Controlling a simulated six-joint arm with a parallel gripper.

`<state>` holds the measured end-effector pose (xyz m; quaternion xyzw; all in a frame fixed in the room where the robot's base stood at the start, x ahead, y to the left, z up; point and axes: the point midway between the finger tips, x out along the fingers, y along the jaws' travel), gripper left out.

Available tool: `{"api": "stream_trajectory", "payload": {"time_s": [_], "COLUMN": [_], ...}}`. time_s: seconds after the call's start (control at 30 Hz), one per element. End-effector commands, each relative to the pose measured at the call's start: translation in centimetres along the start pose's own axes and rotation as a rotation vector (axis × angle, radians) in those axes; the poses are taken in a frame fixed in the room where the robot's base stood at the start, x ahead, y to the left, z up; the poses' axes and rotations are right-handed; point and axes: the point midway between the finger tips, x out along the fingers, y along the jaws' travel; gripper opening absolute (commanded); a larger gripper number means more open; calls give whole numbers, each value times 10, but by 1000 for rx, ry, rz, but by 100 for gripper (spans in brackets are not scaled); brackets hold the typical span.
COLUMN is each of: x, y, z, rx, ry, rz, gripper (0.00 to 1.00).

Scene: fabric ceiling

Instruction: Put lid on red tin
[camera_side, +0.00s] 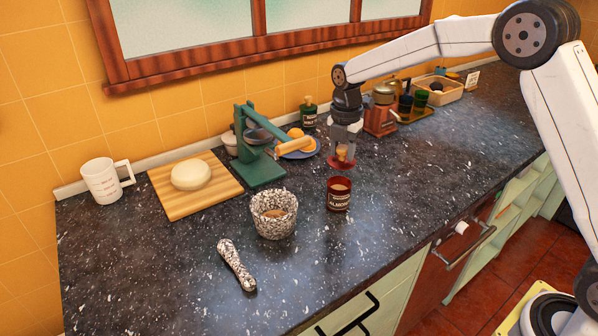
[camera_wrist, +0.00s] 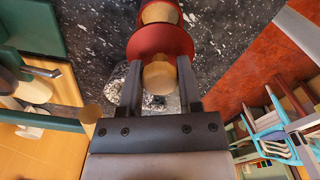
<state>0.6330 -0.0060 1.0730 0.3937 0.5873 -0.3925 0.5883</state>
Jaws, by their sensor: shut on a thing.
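The red tin (camera_side: 339,197), labelled with partly readable white letters, stands upright and open on the dark counter, with tan contents at its mouth. My gripper (camera_side: 343,150) is shut on the wooden knob of the red lid (camera_side: 341,164). The lid hangs above the counter, apart from the tin, and looks about level. In the wrist view the knob sits between the fingers (camera_wrist: 160,78) and the lid (camera_wrist: 162,42) lies beyond it. The tin's open mouth (camera_wrist: 160,12) shows at the top edge, partly hidden by the lid.
A speckled mortar (camera_side: 273,220) stands left of the tin, with its pestle (camera_side: 236,265) in front. Counter right of the tin is clear.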

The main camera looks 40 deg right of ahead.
Motion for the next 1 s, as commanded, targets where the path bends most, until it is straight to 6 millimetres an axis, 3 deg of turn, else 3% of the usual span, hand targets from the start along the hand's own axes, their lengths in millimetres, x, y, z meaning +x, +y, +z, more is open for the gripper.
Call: {"api": "stream_trajectory", "payload": {"time_s": [0.6,1.0], "x": [40,49], "y": [0,0], "z": [0,0], "rx": [1,1], "ry": [0,0], "rz": [-1,0], "gripper": [0,0]}}
